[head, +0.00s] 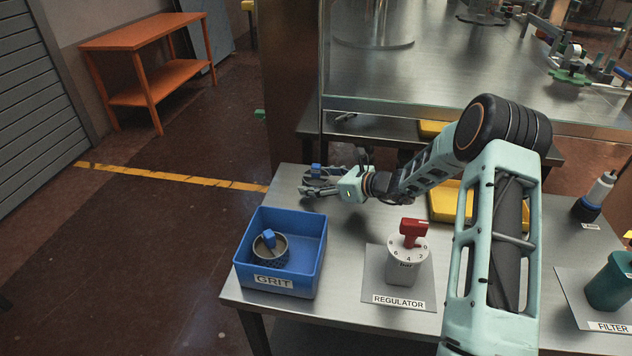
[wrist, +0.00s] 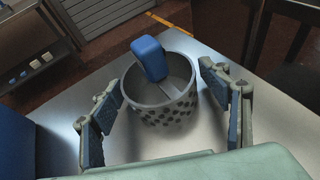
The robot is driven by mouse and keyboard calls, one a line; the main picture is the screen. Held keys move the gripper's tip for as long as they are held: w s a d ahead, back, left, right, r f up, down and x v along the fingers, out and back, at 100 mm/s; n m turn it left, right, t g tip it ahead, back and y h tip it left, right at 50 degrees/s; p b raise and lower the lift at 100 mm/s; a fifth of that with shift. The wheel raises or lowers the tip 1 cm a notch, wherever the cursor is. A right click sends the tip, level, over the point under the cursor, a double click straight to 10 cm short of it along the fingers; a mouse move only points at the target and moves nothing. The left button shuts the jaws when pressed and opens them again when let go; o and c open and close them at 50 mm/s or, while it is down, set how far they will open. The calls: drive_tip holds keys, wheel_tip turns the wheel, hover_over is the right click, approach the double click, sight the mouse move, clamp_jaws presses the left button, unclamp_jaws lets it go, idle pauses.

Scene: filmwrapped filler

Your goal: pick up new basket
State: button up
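A grey metal basket (wrist: 165,108) with dark perforations and a blue grip block (wrist: 149,58) stands upright on the steel table in the wrist view. My gripper (wrist: 161,76) is open, with one finger on either side of the basket; I cannot tell whether they touch it. In the head view my gripper (head: 312,182) is low over the table's far left corner. The blue block (head: 316,170) shows just behind it there; the basket body is mostly hidden. Another basket (head: 270,250) with a blue block sits inside the blue GRIT bin (head: 307,277).
The regulator (head: 405,262), with a red handle (head: 412,231), stands right of the bin. A yellow tray (head: 442,203) lies behind my arm. A green filter (head: 609,284) and a dark blue-and-white item (head: 592,198) are at the right. Bare table lies between bin and gripper.

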drive_tip(key=c, duration=1)
